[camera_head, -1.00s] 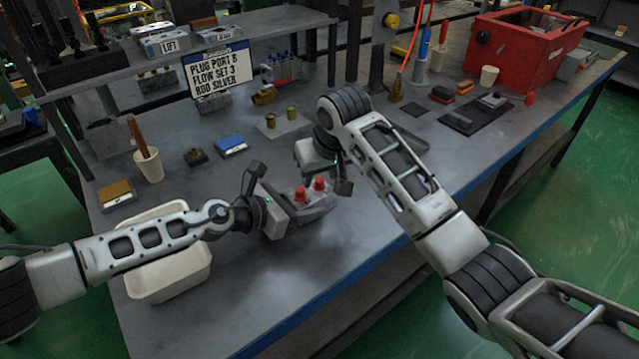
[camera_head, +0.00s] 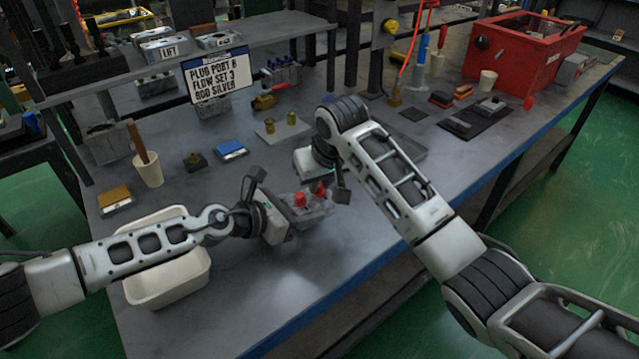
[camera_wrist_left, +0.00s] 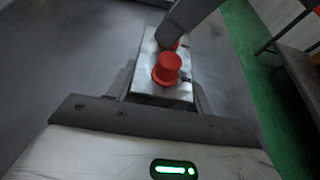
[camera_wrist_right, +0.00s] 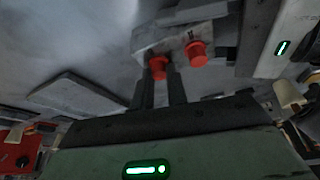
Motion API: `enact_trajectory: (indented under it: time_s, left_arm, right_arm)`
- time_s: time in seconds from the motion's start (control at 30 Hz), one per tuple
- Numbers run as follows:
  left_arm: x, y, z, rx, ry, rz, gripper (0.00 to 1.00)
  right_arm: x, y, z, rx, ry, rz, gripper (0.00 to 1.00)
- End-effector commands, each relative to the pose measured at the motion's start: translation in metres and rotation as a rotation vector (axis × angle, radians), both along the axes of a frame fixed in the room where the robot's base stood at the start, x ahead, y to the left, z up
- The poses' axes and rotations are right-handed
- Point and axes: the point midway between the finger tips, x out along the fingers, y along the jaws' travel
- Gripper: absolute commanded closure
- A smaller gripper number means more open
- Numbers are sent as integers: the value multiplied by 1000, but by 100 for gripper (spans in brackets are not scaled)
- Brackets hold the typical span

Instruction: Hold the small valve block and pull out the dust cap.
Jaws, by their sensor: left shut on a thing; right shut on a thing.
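The small grey metal valve block (camera_head: 309,212) has two red dust caps on its top, a left one (camera_head: 299,199) and a right one (camera_head: 319,189). My left gripper (camera_head: 284,207) is shut on the block from its left; the block also shows between the fingers in the left wrist view (camera_wrist_left: 160,88), with the nearer cap (camera_wrist_left: 167,68) clear. My right gripper (camera_head: 326,184) is shut on the right cap. In the right wrist view its fingers close around that cap (camera_wrist_right: 157,68), beside the free cap (camera_wrist_right: 197,53). Whether the gripped cap has left its seat is hidden.
A cream tray (camera_head: 203,268) lies under my left forearm. A sign (camera_head: 217,80), a cup with a handle (camera_head: 149,172), a blue-topped block (camera_head: 231,149) and a plate (camera_head: 268,136) with brass parts stand behind. The table front right of the tray is clear.

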Motion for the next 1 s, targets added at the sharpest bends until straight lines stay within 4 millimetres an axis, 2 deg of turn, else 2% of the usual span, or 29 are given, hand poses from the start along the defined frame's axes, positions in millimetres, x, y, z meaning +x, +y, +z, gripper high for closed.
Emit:
enact_trajectory:
  time_s: [0.3,0.5,0.63,0.87,0.9,0.97,1.0]
  left_arm:
    - [1,1,0,-1,-1,3,90]
    - [1,1,0,0,-1,4,90]
    - [1,1,0,0,-1,4,90]
    - [1,1,1,0,-1,4,90]
    - [1,1,1,0,-1,4,44]
    - [1,1,0,0,-2,4,27]
    - [1,1,0,0,-2,4,24]
  right_arm:
    - [2,1,61,3,-9,1,100]
    - [1,1,91,3,-6,1,100]
    - [1,1,98,4,-5,2,100]
    - [1,1,99,3,-5,1,100]
    - [1,1,99,3,-5,1,100]
    - [1,1,99,3,-5,1,100]
    - [1,1,99,3,-5,1,100]
